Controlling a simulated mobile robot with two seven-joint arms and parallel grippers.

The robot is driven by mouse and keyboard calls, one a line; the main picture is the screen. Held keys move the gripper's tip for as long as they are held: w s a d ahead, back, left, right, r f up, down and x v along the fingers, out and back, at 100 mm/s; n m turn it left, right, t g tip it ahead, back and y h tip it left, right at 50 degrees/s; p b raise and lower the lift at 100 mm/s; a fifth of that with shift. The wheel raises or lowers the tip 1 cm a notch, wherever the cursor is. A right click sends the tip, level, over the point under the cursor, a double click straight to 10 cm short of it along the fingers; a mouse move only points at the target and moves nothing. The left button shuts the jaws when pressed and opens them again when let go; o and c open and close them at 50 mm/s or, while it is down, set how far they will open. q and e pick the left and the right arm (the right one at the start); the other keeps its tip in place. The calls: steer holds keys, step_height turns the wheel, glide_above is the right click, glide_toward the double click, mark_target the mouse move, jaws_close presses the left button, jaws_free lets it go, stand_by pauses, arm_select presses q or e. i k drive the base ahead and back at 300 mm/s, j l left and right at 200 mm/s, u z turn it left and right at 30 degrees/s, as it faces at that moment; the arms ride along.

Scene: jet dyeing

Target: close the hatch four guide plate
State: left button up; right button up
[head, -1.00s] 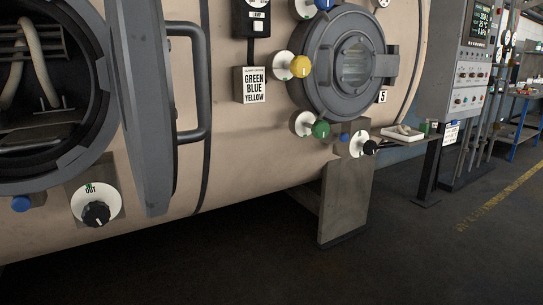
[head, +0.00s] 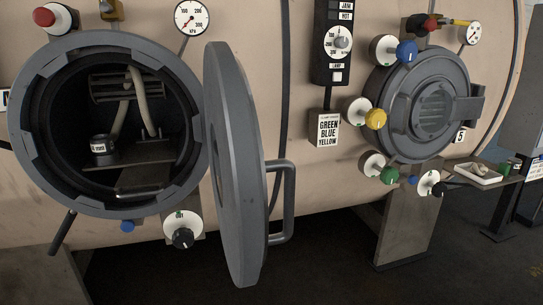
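A round open hatch (head: 30,105) is in the left half of the head view, its grey door (head: 232,165) swung out to the right with a bar handle (head: 289,205). No number 4 is readable on it. Inside the dark opening are a slatted metal part (head: 112,90) at the top, pale fabric ropes (head: 138,100) hanging down, and a flat dark shelf-like plate (head: 155,153). A small dark labelled pot (head: 103,150) stands at its left. A lower metal piece (head: 140,187) lies near the opening's bottom lip. I cannot tell which part is the guide plate. Neither gripper is in view.
A shut hatch (head: 425,105) marked 5 is at right, ringed by coloured knobs. A dial knob (head: 183,238) sits under the open hatch. A dark rod (head: 62,232) slants at lower left. A white tray (head: 474,174) stands at far right. The open door juts out.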

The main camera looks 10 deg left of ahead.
mark_target(137, 178)
steer(key=u, duration=1.25)
